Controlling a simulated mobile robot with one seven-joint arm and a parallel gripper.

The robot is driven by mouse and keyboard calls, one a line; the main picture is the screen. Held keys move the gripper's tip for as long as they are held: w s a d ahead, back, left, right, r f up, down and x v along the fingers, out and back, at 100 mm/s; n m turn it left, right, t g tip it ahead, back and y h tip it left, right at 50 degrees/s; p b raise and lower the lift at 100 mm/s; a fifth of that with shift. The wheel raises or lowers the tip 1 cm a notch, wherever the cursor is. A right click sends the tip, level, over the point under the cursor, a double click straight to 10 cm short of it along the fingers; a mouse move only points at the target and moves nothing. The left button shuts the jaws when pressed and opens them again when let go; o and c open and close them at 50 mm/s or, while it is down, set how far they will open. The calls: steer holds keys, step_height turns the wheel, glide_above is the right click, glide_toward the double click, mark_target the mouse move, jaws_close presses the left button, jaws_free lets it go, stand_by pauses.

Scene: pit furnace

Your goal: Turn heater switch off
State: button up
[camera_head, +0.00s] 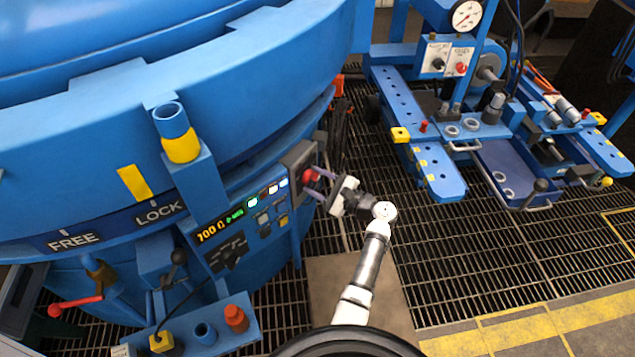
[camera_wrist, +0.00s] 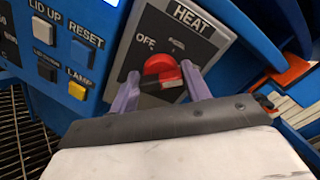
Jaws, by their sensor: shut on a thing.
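The heater switch is a red rotary knob (camera_wrist: 162,70) on a grey plate (camera_wrist: 195,35) marked HEAT, with OFF printed at its upper left. In the head view the red knob (camera_head: 311,176) is at the right end of the blue control panel. My gripper (camera_wrist: 160,88) is shut on the knob, with one purple finger on each side of it. The fingers cover part of the knob's sides and lower edge. A dark pointer or slot shows at the knob's right side; its exact setting is hard to tell. In the head view my gripper (camera_head: 318,184) reaches the knob from the right.
Left of the HEAT plate are LID UP, RESET and LAMP buttons, the last yellow (camera_wrist: 77,90). A lit display (camera_head: 211,232) is on the panel. The big blue furnace (camera_head: 240,80) fills the left. A blue bench (camera_head: 430,165) stands at right. Grating floor between is clear.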

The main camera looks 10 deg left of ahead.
steer(key=shift+f, duration=0.15)
steer(key=n+b, duration=0.6)
steer(key=b, duration=0.2)
steer(key=n+b, duration=0.7)
steer(key=f+n+b, duration=0.1)
steer(key=n+b, duration=0.5)
steer(key=b, duration=0.2)
steer(key=shift+n+b, duration=0.3)
steer(key=shift+b, duration=0.05)
steer(key=shift+r, duration=0.15)
steer(key=o, duration=1)
steer(key=shift+d, duration=0.1)
